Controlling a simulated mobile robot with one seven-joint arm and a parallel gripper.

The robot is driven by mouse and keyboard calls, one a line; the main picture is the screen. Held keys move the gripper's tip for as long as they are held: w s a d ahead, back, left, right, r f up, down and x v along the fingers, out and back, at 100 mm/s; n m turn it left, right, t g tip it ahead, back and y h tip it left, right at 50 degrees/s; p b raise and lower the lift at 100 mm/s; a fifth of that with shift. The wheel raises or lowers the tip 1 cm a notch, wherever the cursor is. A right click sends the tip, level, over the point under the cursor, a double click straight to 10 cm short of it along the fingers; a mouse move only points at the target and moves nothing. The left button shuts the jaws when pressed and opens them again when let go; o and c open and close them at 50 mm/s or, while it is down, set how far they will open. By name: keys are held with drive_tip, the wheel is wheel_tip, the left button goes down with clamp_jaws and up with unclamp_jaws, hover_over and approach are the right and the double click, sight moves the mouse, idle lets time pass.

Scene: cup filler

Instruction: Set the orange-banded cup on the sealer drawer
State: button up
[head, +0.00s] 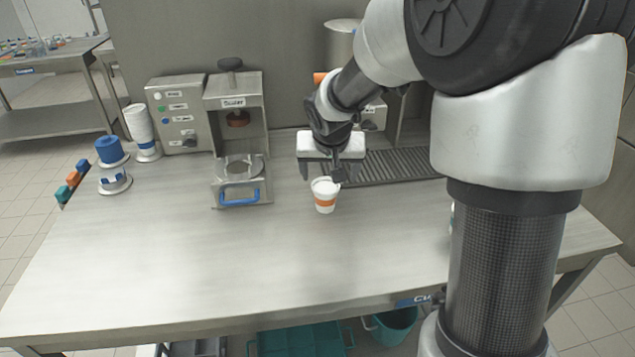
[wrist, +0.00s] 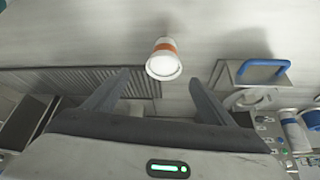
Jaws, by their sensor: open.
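The orange-banded cup (head: 325,196) is white with an orange band and stands on the table near the drip grate. In the wrist view the cup (wrist: 164,61) lies just beyond the fingertips, roughly between their lines. My gripper (head: 335,175) is open and empty, just behind and above the cup; its two fingers also show in the wrist view (wrist: 158,78). The sealer drawer (head: 240,190) is pulled out at the front of the sealer, with a blue handle and a round ring on it. The drawer also shows at the right in the wrist view (wrist: 238,76).
The sealer (head: 236,100) and a control box (head: 178,118) stand at the back. A stack of cups (head: 138,125) and a blue roll (head: 110,150) stand to the left. A drip grate (head: 395,166) lies right of the cup. The front of the table is clear.

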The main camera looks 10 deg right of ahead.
sight(325, 187)
drive_tip(key=x, duration=0.5)
drive_tip(key=shift+f+b, duration=0.1)
drive_tip(key=shift+b, duration=0.25)
drive_tip(key=shift+a+b+x, duration=0.2)
drive_tip(key=shift+b+x, duration=0.1)
drive_tip(key=shift+x, duration=1.05)
drive_tip(key=shift+a+b+x, duration=0.2)
drive_tip(key=shift+b+x, duration=0.1)
drive_tip(key=shift+x, duration=1)
drive_tip(key=shift+s+f, duration=0.15)
drive_tip(key=shift+s, duration=0.05)
drive_tip(key=shift+c, duration=0.4)
drive_tip(key=c, duration=1.2)
